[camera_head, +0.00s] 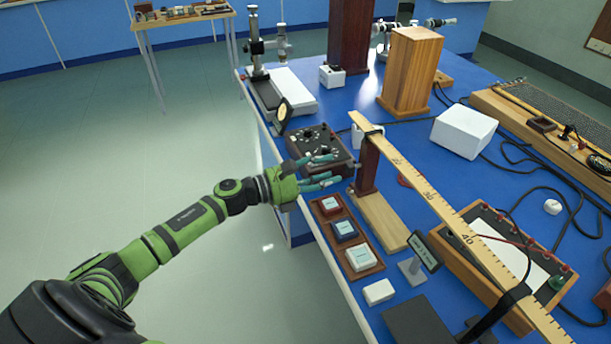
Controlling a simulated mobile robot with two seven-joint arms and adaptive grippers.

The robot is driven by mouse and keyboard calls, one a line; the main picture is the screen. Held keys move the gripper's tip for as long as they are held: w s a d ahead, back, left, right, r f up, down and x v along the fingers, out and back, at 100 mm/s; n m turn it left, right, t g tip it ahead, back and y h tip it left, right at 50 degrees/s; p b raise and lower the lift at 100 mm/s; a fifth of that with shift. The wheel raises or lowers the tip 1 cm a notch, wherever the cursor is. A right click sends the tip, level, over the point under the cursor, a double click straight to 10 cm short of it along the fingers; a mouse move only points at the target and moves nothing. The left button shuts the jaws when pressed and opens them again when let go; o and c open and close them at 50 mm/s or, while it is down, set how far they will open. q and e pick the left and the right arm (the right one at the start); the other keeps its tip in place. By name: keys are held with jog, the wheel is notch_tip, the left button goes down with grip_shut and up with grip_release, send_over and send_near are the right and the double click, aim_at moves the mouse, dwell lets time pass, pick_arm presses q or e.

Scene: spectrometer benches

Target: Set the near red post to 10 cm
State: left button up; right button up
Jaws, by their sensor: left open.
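The near red post (369,167) is a dark red upright block rising from a pale wooden base (388,226). A long wooden scale (425,190) marked 20, 30 and 40 runs across its top and slopes down to the lower right. A dark clip (372,133) sits where the scale meets the post. My left gripper (334,168) is open and empty, just left of the post, with its fingers pointing at it. I cannot tell whether a fingertip touches the post. No height reading on the post can be made out. My right gripper is not in view.
A dark control box (320,148) stands just behind my left gripper. A wooden tray (328,222) with several square blocks lies in front of it. A small sign (424,250) and a white block (379,292) stand nearer. Black cables lie on the right of the blue table.

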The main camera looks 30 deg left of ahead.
pick_arm(q)
jog(key=v, duration=0.5)
jog(key=shift+s+a+r, duration=0.1)
jog(key=shift+s+a, duration=0.1)
jog(key=shift+s, duration=0.05)
dwell(0.3)
